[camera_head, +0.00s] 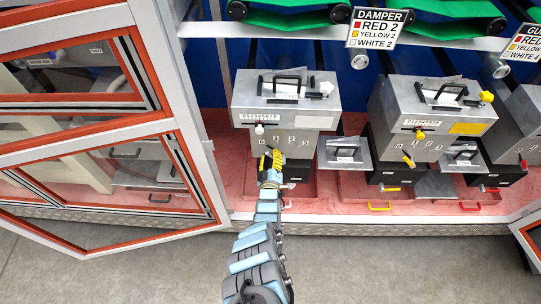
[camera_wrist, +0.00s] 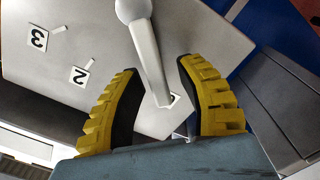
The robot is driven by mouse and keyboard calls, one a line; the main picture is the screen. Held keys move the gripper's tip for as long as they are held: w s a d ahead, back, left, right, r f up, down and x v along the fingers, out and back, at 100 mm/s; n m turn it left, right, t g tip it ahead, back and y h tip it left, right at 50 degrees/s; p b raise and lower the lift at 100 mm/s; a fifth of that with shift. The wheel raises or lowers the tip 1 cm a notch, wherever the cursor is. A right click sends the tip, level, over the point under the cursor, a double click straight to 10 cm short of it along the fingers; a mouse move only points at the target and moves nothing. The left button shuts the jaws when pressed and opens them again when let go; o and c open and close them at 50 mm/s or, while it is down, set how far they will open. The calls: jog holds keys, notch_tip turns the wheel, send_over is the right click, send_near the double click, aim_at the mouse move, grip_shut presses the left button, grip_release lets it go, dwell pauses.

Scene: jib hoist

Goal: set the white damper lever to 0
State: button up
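The white damper lever (camera_wrist: 148,52) has a round white knob and shows large in the wrist view; its knob (camera_head: 259,129) shows on the front of the left grey unit in the head view. My gripper (camera_wrist: 157,66) is open, with a yellow ribbed finger on each side of the lever's shaft and gaps to both. In the head view my gripper (camera_head: 271,160) is in front of that unit, below the knob. In the wrist view a "3" label (camera_wrist: 37,39) and a "2" label (camera_wrist: 79,75) lie left of the lever. Another label (camera_wrist: 173,99) is mostly hidden at the shaft's lower end.
A sign (camera_head: 378,28) reads "DAMPER RED 2, YELLOW 2, WHITE 2". A unit with yellow levers (camera_head: 430,105) stands to the right. A grey tray-like box (camera_head: 344,153) sits between the units. An open orange-edged door (camera_head: 110,180) stands at the left.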

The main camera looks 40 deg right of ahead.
dwell(0.4)
jog(key=shift+v, duration=2.85)
send_near(271, 157)
jog(key=shift+s+a, duration=0.4)
jog(key=shift+a, duration=0.1)
jog(key=shift+s, duration=0.1)
